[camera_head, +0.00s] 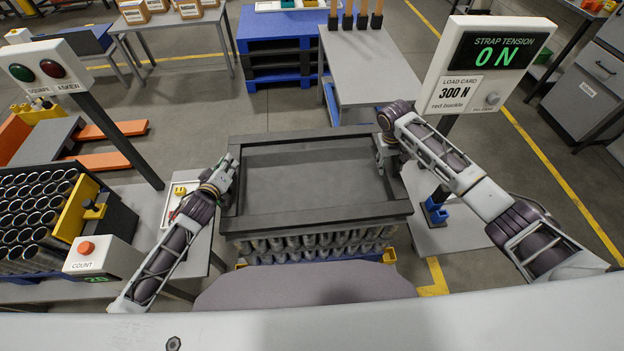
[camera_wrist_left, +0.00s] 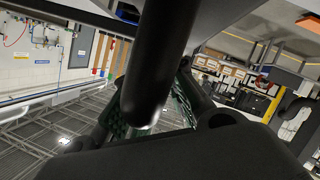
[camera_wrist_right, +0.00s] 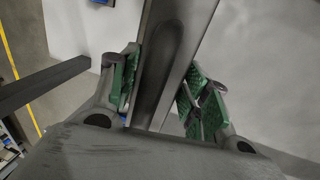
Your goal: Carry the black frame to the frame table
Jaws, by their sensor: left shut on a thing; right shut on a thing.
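The black frame (camera_head: 318,213) is a rectangular rim around a dark grey sheet (camera_head: 315,175), in the middle of the head view. It lies roughly level over rows of cans (camera_head: 310,243); whether it touches them I cannot tell. My left gripper (camera_head: 228,176) is shut on its left side, and a dark bar (camera_wrist_left: 155,65) fills the left wrist view between the fingers. My right gripper (camera_head: 385,150) is shut on its right side near the far corner. In the right wrist view the green-padded fingers (camera_wrist_right: 155,90) stand either side of the rim.
A grey table (camera_head: 365,65) with several upright wooden-coloured posts stands beyond the frame. A blue and black pallet stack (camera_head: 275,45) is left of it. The strap tension display (camera_head: 490,65) stands at right, the button panel (camera_head: 45,70) and can rack (camera_head: 35,215) at left.

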